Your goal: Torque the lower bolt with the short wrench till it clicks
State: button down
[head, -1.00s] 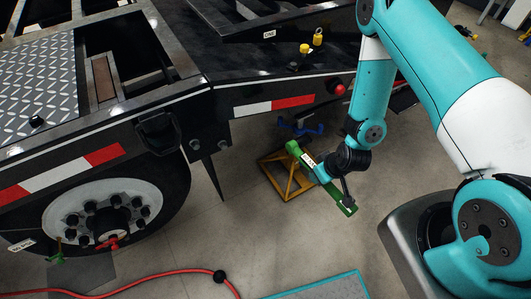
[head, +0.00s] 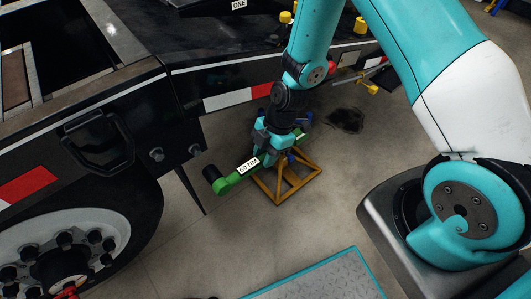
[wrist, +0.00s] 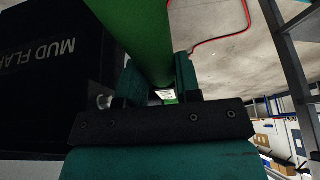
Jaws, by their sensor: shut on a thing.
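My gripper (head: 268,143) is shut on a green wrench (head: 230,182) with a white label that seems to read 60 Nm. The wrench slants down left to a black socket (head: 212,175), in the air below the trailer frame and apart from any bolt. In the wrist view the green shaft (wrist: 140,38) runs between my two fingers (wrist: 160,84). Two bolt heads show on the black frame, one at the left (head: 157,155) and one at the right (head: 193,150); I cannot tell which is the lower bolt.
A yellow stand (head: 258,186) is on the floor below my gripper. A wheel (head: 120,225) is at the left. A black mud flap (wrist: 35,60) is close at the left in the wrist view. A grey plate with teal edges (head: 320,280) lies in front.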

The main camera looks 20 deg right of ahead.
jog(key=shift+d+r, duration=0.1)
jog(key=shift+d, duration=0.05)
jog(key=shift+w+a+b, duration=0.1)
jog(key=shift+w+a, duration=0.15)
jog(key=shift+w, duration=0.65)
jog(key=shift+w+a+b, duration=0.15)
jog(key=shift+w+a, duration=0.1)
jog(key=shift+w, duration=0.65)
jog(key=shift+w+a+b, duration=0.1)
jog(key=shift+w+a, duration=0.15)
jog(key=shift+w, duration=0.65)
jog(key=shift+w+a, duration=0.25)
jog(key=shift+w, duration=0.65)
jog(key=shift+f+b, duration=0.35)
jog(key=shift+b, duration=0.15)
jog(key=shift+f+y, duration=0.2)
jog(key=shift+y, duration=0.3)
jog(key=shift+f+b, duration=0.15)
jog(key=shift+b, duration=0.25)
jog(key=shift+f+y+b, duration=0.3)
jog(key=shift+b, duration=0.05)
jog(key=shift+g, duration=0.3)
jog(key=shift+s+a+f+g+y+b, duration=0.15)
jog(key=shift+f+g+y+b, duration=0.15)
jog(key=shift+f+y+b, duration=1.35)
dwell(0.5)
